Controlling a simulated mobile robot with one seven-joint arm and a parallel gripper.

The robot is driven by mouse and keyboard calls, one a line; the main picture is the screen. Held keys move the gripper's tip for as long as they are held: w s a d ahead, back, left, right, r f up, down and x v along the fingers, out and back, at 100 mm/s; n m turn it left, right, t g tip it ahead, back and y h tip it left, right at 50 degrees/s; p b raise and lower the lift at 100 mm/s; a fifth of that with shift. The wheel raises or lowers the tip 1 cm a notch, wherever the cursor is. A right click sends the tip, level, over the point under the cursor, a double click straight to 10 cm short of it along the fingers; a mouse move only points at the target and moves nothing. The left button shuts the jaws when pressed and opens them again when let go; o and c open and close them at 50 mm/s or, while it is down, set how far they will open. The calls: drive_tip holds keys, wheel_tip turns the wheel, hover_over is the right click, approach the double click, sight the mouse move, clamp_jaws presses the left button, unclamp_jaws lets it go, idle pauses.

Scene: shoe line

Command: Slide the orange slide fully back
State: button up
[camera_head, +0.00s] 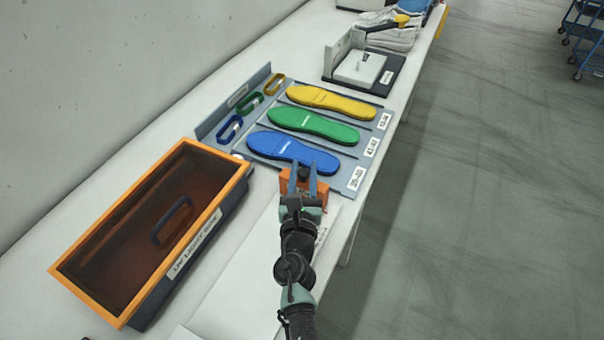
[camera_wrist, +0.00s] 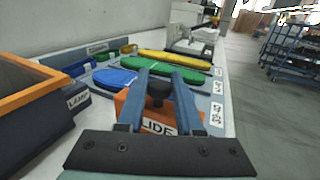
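The orange slide (camera_head: 318,193) is a small block at the near end of the grey insole board, beside the blue insole. In the wrist view the orange slide (camera_wrist: 192,120) shows a white label, partly hidden, reading "LIDE". A black knob (camera_wrist: 159,92) stands on top of it. My gripper (camera_head: 303,164) is over the slide, its two blue fingers pointing away along the board. The fingers stand apart, with the knob between them in both views. I cannot tell whether they press on the knob. The slide's track is mostly hidden by my gripper.
Blue (camera_head: 290,153), green (camera_head: 312,125) and yellow (camera_head: 331,101) insoles lie on the board (camera_head: 350,180). An orange-rimmed dark box (camera_head: 60,268) stands to the left. A small fixture (camera_head: 392,62) is farther back. The table's right edge drops to open floor.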

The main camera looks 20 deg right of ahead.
drive_tip(key=o, duration=0.4)
drive_tip(key=shift+w+d, duration=0.15)
drive_tip(key=shift+d, duration=0.05)
drive_tip(key=shift+a, duration=0.1)
drive_tip(key=p+v, duration=0.1)
drive_tip(key=v, duration=1.2)
drive_tip(key=shift+r, duration=0.1)
